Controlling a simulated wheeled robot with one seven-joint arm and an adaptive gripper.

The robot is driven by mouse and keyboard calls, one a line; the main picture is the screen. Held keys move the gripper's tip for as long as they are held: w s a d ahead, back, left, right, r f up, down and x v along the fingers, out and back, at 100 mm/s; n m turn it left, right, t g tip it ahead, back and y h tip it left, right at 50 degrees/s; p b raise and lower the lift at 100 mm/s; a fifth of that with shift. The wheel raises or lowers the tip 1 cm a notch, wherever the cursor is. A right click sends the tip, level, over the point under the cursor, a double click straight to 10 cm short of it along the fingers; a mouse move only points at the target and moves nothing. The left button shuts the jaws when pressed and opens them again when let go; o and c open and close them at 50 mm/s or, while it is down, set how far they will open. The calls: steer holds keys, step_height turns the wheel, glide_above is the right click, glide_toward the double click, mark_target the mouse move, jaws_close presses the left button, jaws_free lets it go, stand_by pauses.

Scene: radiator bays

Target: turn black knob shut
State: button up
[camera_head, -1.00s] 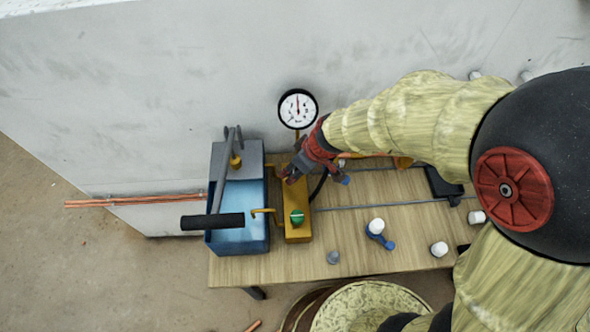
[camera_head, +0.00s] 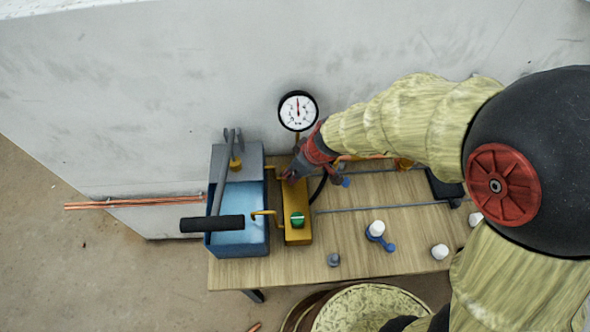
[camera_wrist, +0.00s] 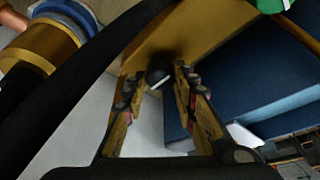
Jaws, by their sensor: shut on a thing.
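The black knob (camera_wrist: 158,75) shows in the wrist view, dark and round with a white mark, on the yellow block. My gripper (camera_wrist: 162,82) has its fingers on either side of it, shut on it. In the head view my gripper (camera_head: 287,177) is at the back end of the yellow block (camera_head: 298,238) and hides the knob. A green knob (camera_head: 297,219) with a pale mark sits at the front end of the block. It also shows at the top edge of the wrist view (camera_wrist: 272,4).
A blue water tank (camera_head: 238,248) with a pump handle (camera_head: 212,223) stands left of the block. A gauge (camera_head: 298,110) rises behind. White-capped and grey fittings (camera_head: 376,228) and a thin rod (camera_head: 385,207) lie on the wooden table (camera_head: 340,262) to the right.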

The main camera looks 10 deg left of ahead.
steer(key=shift+c, duration=1.2)
